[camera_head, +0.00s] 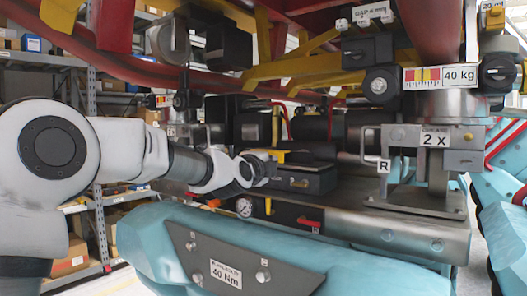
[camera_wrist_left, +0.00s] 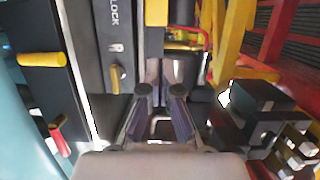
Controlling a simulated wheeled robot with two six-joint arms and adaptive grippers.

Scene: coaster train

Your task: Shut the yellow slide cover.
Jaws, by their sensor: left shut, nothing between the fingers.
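A yellow strip (camera_head: 264,154), possibly the slide cover, lies beside the box's back left, just above my left gripper (camera_head: 262,170). In the left wrist view, a yellow block (camera_wrist_left: 157,12) stands at the top middle, beside a dark face lettered "LOCK" (camera_wrist_left: 113,17); a small yellow latch (camera_wrist_left: 115,79) is below. My left gripper (camera_wrist_left: 160,92) is shut and empty. Whether it touches the box or strip cannot be told. My right gripper is not in view.
Yellow and red beams (camera_head: 295,68) hang above. A metal bracket marked "R" (camera_head: 384,165) stands to the right. Light-blue bodywork (camera_head: 180,235) fills the front; shelves (camera_head: 90,130) stand at left.

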